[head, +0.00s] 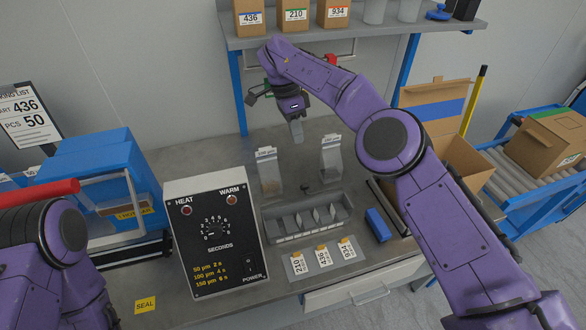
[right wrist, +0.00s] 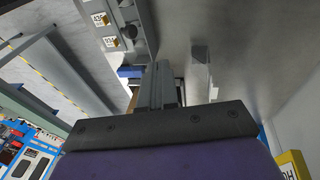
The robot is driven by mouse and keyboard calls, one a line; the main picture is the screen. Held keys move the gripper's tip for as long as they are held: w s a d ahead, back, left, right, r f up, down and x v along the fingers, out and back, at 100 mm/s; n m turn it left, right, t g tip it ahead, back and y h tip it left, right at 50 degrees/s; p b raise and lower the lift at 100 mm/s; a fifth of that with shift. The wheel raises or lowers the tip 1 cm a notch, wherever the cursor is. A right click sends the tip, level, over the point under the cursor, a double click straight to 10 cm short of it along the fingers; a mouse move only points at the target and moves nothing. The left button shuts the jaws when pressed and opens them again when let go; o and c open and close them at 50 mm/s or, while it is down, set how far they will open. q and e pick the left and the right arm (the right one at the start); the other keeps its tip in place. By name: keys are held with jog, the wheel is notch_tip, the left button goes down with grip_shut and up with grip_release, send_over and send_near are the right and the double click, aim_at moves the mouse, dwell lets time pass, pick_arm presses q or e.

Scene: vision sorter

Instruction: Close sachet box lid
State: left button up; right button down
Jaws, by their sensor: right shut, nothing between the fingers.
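An open cardboard box (head: 468,158) stands at the right of the bench, partly hidden behind my right arm. Its lid (head: 432,108), with a blue stripe, stands up at the back; I take this to be the sachet box. My right gripper (head: 297,132) is shut and empty, pointing down above the back of the bench, well left of the box and apart from it. Its fingers (right wrist: 158,85) show together in the right wrist view. My left gripper is out of view; only part of its arm shows at lower left.
A black-and-white heat sealer (head: 215,235) stands at centre left. Two clear sachets (head: 268,172) (head: 331,158) stand behind a grey divided tray (head: 307,217). A blue block (head: 378,225) lies right of the tray. A shelf (head: 340,35) with small boxes hangs above. A closed carton (head: 545,143) sits on rollers.

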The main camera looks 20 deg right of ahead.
jog(key=w+r+y, duration=0.1)
jog(key=b, duration=0.3)
send_near(305, 192)
jog(key=w+f, duration=0.5)
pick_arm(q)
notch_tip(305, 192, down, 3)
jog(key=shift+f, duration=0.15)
pick_arm(e)
jog(key=s, duration=0.1)
jog(key=s+f, duration=0.1)
jog(key=s, duration=0.1)
jog(key=shift+s+d+y, duration=0.1)
jog(key=shift+d+y, duration=0.15)
jog(key=shift+y, duration=0.05)
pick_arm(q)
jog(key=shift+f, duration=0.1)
pick_arm(e)
jog(key=shift+s, duration=0.1)
